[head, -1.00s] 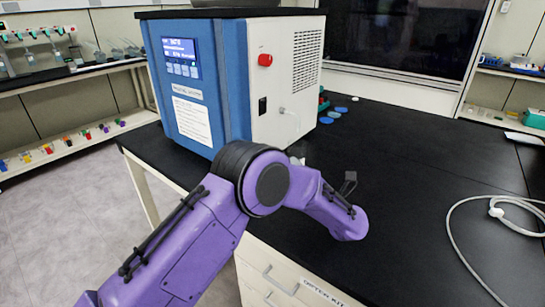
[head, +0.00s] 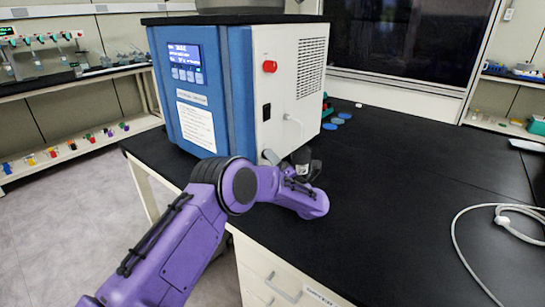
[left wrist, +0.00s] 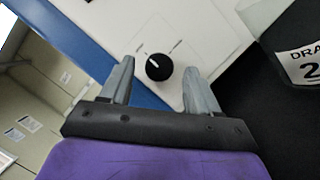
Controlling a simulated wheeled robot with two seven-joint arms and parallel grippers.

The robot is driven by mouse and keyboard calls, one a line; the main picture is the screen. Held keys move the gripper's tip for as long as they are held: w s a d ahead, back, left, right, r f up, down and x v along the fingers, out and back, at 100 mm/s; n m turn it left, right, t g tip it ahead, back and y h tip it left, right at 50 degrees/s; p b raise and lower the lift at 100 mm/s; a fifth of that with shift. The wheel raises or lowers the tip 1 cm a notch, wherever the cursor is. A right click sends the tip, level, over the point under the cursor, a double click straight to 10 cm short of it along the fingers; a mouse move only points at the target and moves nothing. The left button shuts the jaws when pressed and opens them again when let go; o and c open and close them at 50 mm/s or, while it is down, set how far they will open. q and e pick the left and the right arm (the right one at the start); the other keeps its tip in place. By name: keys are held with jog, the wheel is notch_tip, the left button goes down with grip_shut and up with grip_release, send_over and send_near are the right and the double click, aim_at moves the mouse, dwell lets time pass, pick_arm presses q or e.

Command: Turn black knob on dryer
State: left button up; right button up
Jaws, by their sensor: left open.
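The freeze dryer (head: 285,90) stands on the black bench, with a blue front and a white side panel. In the left wrist view its round black knob (left wrist: 158,67) sits on the white panel, with a white pointer line on its face. My left gripper (left wrist: 160,80) is open, its two grey fingers on either side of the knob; I cannot tell whether they touch it. My right gripper is out of view.
A red knob (head: 269,66) and a black switch (head: 266,112) are on the same side panel. A dark, rounded object with a label (left wrist: 306,62) is close on the right in the wrist view. A white hose (head: 480,220) lies on the bench (head: 400,190), which is otherwise largely clear.

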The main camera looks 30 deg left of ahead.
pick_arm(q)
jog(key=shift+x, duration=0.8)
jog(key=c, duration=1)
jog(key=shift+c, duration=0.2)
